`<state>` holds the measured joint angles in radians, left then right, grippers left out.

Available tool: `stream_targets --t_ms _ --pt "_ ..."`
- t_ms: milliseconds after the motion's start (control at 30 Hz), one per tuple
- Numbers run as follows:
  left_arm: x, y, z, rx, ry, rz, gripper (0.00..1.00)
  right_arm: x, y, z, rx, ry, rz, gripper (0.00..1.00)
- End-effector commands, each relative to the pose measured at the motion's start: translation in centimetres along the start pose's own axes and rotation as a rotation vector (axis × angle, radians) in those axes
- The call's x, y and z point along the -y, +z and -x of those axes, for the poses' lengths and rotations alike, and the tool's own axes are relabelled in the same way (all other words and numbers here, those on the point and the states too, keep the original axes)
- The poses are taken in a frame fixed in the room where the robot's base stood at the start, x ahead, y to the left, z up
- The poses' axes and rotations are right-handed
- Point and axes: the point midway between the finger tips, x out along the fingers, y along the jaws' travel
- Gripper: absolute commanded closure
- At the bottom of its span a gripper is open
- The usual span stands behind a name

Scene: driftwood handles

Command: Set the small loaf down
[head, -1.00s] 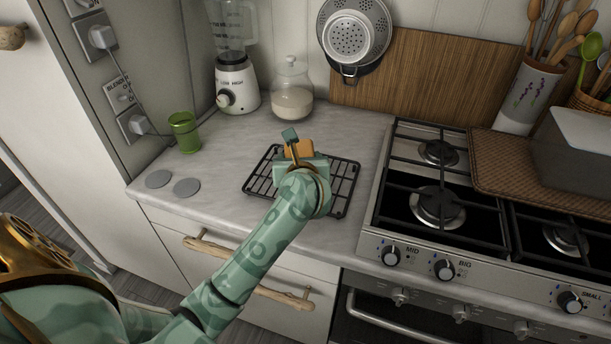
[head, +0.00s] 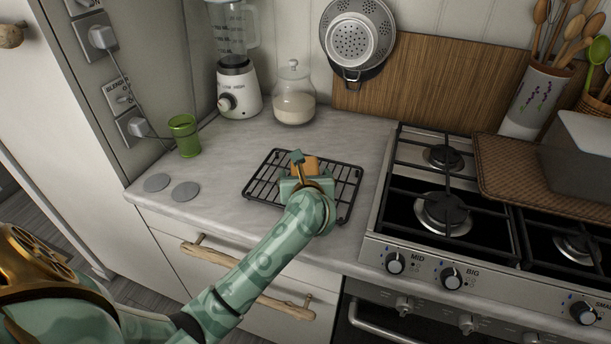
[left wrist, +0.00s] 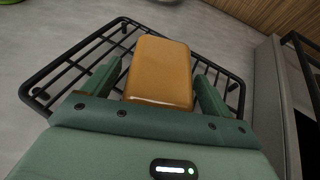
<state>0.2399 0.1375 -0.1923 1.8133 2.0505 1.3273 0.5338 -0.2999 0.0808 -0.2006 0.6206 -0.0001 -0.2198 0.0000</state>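The small loaf (head: 307,166), a golden-brown block, is over the middle of the black wire rack (head: 262,183) and appears to rest on it. In the left wrist view the loaf (left wrist: 160,75) lies between the green fingers of my left gripper (left wrist: 160,80), with a gap showing on each side, so the gripper is open around it. The wrist view also shows the rack (left wrist: 62,75) beneath. In the head view my left gripper (head: 303,172) hides the loaf's near side and part of the rack. My right gripper is not in view.
The gas stove (head: 440,210) stands right of the rack. A glass jar (head: 294,100), a blender (head: 237,90) and a green glass (head: 184,136) stand behind and to the left. Two grey discs (head: 171,187) lie on the counter, which is otherwise clear left of the rack.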

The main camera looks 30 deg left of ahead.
Motion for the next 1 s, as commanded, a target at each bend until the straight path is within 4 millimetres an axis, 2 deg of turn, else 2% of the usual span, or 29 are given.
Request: stream_targets --t_ms 267,367,700,833,1000 --pt "0.0 0.4 0.4 0.0 -0.001 0.001 0.15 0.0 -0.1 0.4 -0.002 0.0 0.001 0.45" --pt "0.1 0.4 2.0 -0.001 -0.003 0.002 0.15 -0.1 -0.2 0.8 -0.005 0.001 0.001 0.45" --pt "0.0 0.4 9.7 -0.003 -0.002 0.003 0.15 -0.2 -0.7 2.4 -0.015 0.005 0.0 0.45" --pt "0.0 0.3 11.4 -0.001 -0.001 0.001 0.15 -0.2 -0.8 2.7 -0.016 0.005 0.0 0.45" --pt "0.0 0.2 12.2 -0.001 0.0 0.001 0.15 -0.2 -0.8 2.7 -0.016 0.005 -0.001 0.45"
